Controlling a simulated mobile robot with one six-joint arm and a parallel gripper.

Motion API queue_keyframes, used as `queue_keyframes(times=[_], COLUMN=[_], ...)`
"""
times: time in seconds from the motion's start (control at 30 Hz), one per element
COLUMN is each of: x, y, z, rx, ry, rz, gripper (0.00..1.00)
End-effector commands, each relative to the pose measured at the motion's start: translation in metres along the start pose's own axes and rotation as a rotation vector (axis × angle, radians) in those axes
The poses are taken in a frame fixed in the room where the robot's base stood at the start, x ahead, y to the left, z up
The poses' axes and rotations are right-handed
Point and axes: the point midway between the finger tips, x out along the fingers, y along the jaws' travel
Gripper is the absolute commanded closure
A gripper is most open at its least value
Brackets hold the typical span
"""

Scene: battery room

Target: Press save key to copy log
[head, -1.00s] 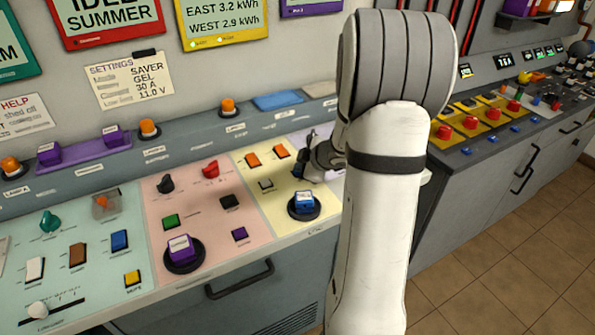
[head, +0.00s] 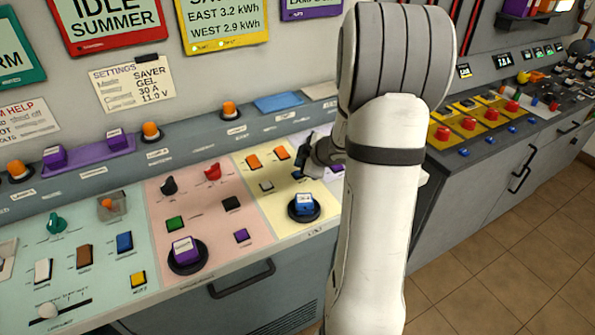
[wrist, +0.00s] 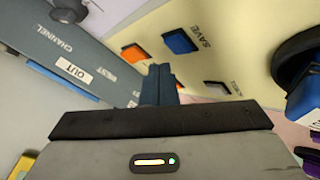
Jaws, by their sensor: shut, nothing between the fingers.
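The save key is a blue square key with the printed word SAVE beside it on the pale yellow panel section, clear in the wrist view (wrist: 180,41). In the head view only a small dark blue bit of it (head: 297,175) shows beside my gripper (head: 303,160). My gripper's dark fingers are together and empty, seen in the wrist view (wrist: 159,78). In that picture their tips lie below and left of the save key, overlapping an orange key (wrist: 134,84). I cannot tell their height above the panel.
Two orange keys (head: 253,161) and a grey key (head: 266,187) are close by. A large blue-topped button in a black ring (head: 304,207) stands nearer the front edge. My arm hides the panel's right end. A raised strip with an orange lamp (head: 231,111) runs behind.

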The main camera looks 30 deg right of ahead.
Motion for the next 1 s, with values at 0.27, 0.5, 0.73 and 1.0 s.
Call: queue_keyframes(times=[0.27, 0.5, 0.73, 1.0], x=[-0.022, -0.032, -0.03, -0.03], y=[0.016, 0.023, 0.022, 0.022], z=[-0.016, -0.023, -0.022, -0.022], rx=[0.001, 0.0, 0.0, 0.0], ry=[0.0, 0.0, 0.0, 0.0], rz=[-0.001, 0.0, 0.0, 0.0], gripper=[1.0, 1.0, 1.0, 1.0])
